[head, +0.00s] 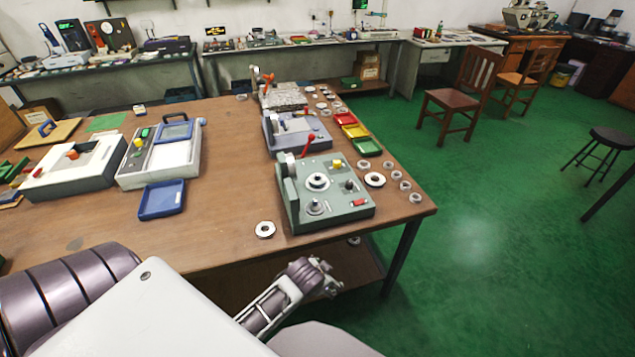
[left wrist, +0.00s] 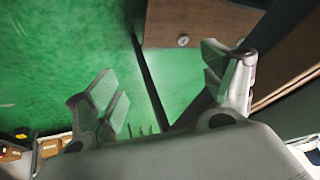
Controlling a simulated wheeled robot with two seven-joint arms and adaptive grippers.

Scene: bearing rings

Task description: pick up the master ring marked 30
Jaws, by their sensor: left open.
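Several silver bearing rings lie on the wooden table, and no marking 30 is legible on any. One ring (head: 265,229) lies alone near the front edge, left of a green-grey gauge device (head: 335,205). A larger ring (head: 374,180) and a small ring (head: 415,198) lie right of the device. Another ring (head: 354,240) shows below the tabletop edge; a small ring also appears on brown wood in the left wrist view (left wrist: 183,40). My left gripper (head: 325,277) is in front of the table edge, apart from the rings. Its jaws are open and empty in the left wrist view (left wrist: 170,95). My right gripper is not seen.
Red, yellow and green trays (head: 354,131) stand behind the rings. A blue tray (head: 162,200) and a grey case (head: 160,155) are to the left. The tabletop between the blue tray and gauge device is mostly clear. The table edge (head: 410,216) borders green floor.

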